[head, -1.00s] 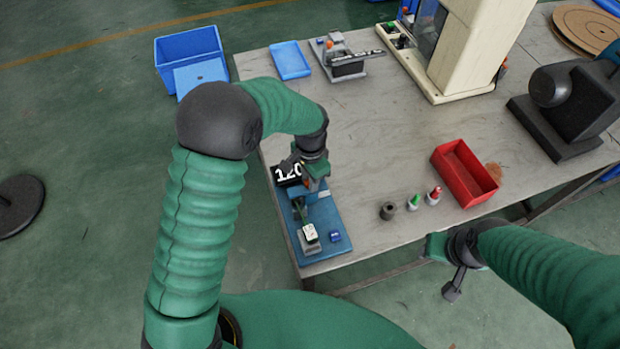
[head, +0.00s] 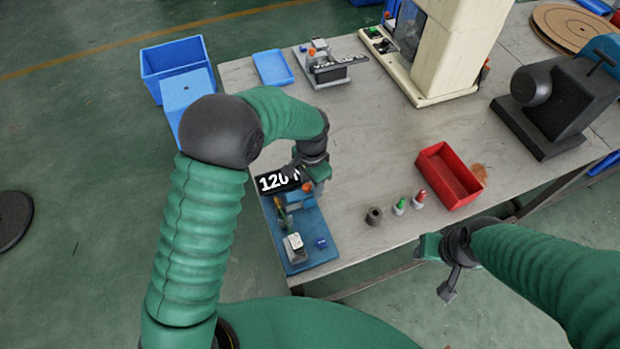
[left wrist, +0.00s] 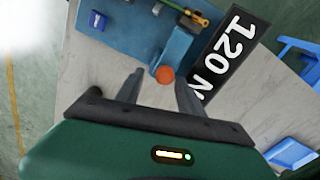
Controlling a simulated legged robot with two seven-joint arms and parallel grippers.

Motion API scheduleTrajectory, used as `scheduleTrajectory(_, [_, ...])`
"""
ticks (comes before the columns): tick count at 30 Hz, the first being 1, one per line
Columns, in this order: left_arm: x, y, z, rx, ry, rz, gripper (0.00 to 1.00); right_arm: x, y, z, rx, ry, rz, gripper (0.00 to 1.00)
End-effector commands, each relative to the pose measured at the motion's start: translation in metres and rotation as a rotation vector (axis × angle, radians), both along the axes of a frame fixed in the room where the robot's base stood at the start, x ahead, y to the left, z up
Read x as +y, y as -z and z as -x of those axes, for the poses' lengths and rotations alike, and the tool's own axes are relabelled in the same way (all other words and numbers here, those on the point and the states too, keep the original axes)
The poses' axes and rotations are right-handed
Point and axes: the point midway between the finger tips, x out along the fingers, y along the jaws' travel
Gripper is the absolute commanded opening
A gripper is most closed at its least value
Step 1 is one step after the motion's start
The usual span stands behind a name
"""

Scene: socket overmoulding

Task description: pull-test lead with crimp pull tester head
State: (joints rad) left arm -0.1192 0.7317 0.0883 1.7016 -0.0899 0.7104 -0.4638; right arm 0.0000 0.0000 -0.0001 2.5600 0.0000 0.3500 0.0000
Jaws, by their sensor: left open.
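The crimp pull tester head has a blue base (head: 322,243) at the table's near left corner. Its black display (head: 272,182) reads 120 N, also in the left wrist view (left wrist: 236,45). An orange-red knob (left wrist: 165,75) is on its blue block. A thin yellow-green lead (left wrist: 188,13) lies at the tester, its end in metal parts; how it is held is unclear. A grey-white block (head: 294,247) and small blue piece (head: 321,243) are on the base. My left gripper (left wrist: 160,90) is open and empty, fingertips either side of the knob's near edge. My right gripper (head: 440,268) hangs off the table's front edge.
A red bin (head: 448,176), two small bottles (head: 409,203) and a dark cylinder (head: 374,216) are right of the tester. A blue tray (head: 273,68), a grey fixture (head: 328,65) and a cream machine (head: 450,50) stand farther back. The table middle is clear.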

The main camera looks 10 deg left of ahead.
Motion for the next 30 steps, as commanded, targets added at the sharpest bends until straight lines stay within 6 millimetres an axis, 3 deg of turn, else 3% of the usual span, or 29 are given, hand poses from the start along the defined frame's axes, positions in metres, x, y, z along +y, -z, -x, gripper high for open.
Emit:
scheduleTrajectory(5, [0.001, -0.025, -0.002, -0.005, -0.001, 0.002, 0.45, 0.0, 0.0, 0.0, 0.0, 0.0, 0.0, 0.45])
scheduleTrajectory(18, [0.0, -0.145, -0.002, -0.003, 0.0, 0.003, 0.45, 0.0, -0.001, 0.0, 0.0, 0.0, 0.0, 0.45])
scheduleTrajectory(24, [0.0, -0.165, -0.002, 0.001, 0.0, 0.002, 0.45, 0.0, -0.002, 0.0, 0.0, 0.0, 0.0, 0.45])
scheduleTrajectory(30, [0.0, -0.166, -0.002, 0.001, 0.0, 0.002, 0.45, 0.0, -0.002, 0.0, 0.0, 0.0, 0.0, 0.45])
